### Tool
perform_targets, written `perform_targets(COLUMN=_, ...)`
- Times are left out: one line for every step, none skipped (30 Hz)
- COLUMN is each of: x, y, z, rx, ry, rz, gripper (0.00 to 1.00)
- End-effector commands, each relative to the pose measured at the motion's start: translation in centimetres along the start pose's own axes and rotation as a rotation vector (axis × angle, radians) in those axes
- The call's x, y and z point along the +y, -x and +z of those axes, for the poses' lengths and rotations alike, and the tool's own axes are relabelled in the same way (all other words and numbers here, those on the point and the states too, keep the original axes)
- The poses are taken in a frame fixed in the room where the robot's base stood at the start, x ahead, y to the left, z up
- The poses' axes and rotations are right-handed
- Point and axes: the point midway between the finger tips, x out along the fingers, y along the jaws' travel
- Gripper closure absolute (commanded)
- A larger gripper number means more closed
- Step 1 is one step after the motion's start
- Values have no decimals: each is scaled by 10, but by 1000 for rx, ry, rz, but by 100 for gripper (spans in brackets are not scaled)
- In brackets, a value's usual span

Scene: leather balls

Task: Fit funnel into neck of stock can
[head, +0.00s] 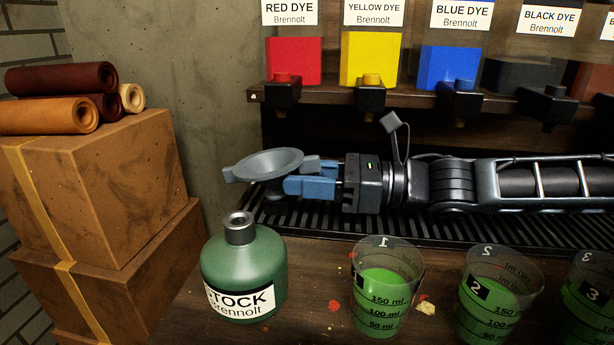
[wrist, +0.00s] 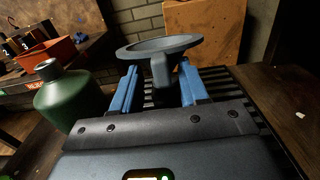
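The grey funnel (head: 268,163) is held mouth up, close to level, behind and a little right of the stock can. My gripper (head: 290,187) has its blue fingers on either side of a grey part of the funnel, shut on it. The wrist view shows the funnel (wrist: 160,47) at the ends of the blue fingers. The green stock can (head: 243,275) stands upright on the wooden counter, its metal neck (head: 239,227) open and empty. The can (wrist: 70,98) also shows at left in the wrist view. The funnel's spout is mostly hidden.
Several measuring cups of green liquid, such as cup 1 (head: 382,300), stand right of the can. Behind are a slatted grate (head: 330,222) and a dye shelf (head: 325,101) with taps. Stacked boxes (head: 95,185) with leather rolls stand at left.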

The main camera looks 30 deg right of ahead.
Motion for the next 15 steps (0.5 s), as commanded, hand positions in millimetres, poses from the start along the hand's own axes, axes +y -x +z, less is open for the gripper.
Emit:
perform_targets(x=0, y=0, z=0, rx=0, ry=0, rz=0, gripper=56)
perform_targets(x=0, y=0, z=0, rx=0, ry=0, rz=0, gripper=56)
perform_targets(x=0, y=0, z=0, rx=0, ry=0, rz=0, gripper=56)
perform_targets(x=0, y=0, z=0, rx=0, ry=0, rz=0, gripper=56)
perform_targets(x=0, y=0, z=0, rx=0, ry=0, rz=0, gripper=56)
perform_targets(x=0, y=0, z=0, rx=0, ry=0, rz=0, gripper=56)
perform_targets(x=0, y=0, z=0, rx=0, ry=0, rz=0, gripper=56)
perform_targets(x=0, y=0, z=0, rx=0, ry=1, rz=0, gripper=56)
perform_targets(x=0, y=0, z=0, rx=1, ry=1, rz=0, gripper=56)
perform_targets(x=0, y=0, z=-1, rx=1, ry=-1, rz=0, gripper=56)
perform_targets(x=0, y=0, z=-1, rx=2, ry=0, rz=0, gripper=56)
perform_targets(x=-1, y=3, z=-3, rx=1, ry=0, rz=-2, gripper=56)
perform_targets(x=-2, y=10, z=-4, rx=0, ry=2, rz=-4, gripper=56)
perform_targets(x=-2, y=16, z=-4, rx=0, ry=3, rz=-5, gripper=56)
perform_targets(x=-2, y=23, z=-4, rx=1, ry=4, rz=-5, gripper=56)
